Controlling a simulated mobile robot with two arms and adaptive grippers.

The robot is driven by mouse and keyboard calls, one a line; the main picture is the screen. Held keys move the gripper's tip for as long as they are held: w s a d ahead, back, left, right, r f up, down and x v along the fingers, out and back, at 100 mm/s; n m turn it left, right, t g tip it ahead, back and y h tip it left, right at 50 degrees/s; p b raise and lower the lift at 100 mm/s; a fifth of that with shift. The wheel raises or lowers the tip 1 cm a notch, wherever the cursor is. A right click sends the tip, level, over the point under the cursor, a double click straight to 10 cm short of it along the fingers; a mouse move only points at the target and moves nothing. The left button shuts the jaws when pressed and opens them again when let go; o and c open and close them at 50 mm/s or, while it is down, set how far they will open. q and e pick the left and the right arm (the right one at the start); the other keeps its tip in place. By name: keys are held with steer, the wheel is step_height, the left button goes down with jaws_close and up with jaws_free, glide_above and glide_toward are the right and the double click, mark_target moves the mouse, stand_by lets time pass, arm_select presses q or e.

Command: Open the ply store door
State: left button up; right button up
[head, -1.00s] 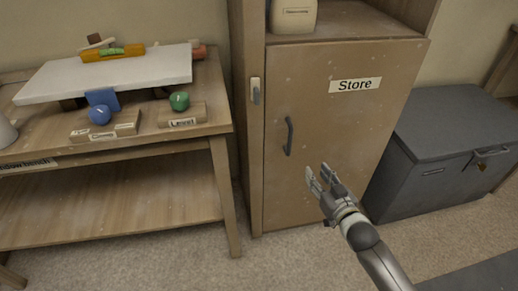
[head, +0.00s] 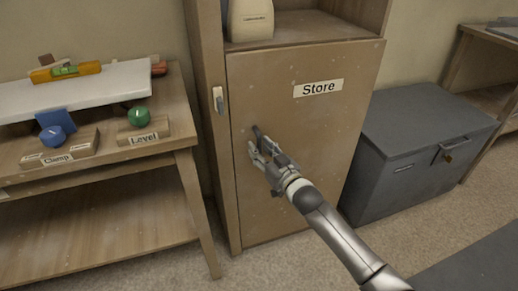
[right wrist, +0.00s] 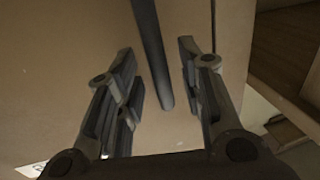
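The ply store door (head: 310,140) is a wooden door labelled "Store", shut in its cabinet. Its dark bar handle (head: 258,133) is near the door's left edge, partly hidden by my right gripper (head: 258,155). In the right wrist view the handle (right wrist: 152,55) lies between the two fingers of my right gripper (right wrist: 160,85). There is a gap on each side, so the gripper is open around the handle's end. A small latch (head: 219,100) is on the cabinet frame left of the door. My left gripper is not in view.
A wooden bench (head: 110,225) with a level, a white board and labelled blocks stands at the left. A grey chest (head: 415,140) stands right of the cabinet. A pale container (head: 250,20) sits on the shelf above the door. Carpet is clear in front.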

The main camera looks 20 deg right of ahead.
steer(key=shift+w+a, duration=0.2)
steer(key=shift+w, duration=0.5)
jaws_close()
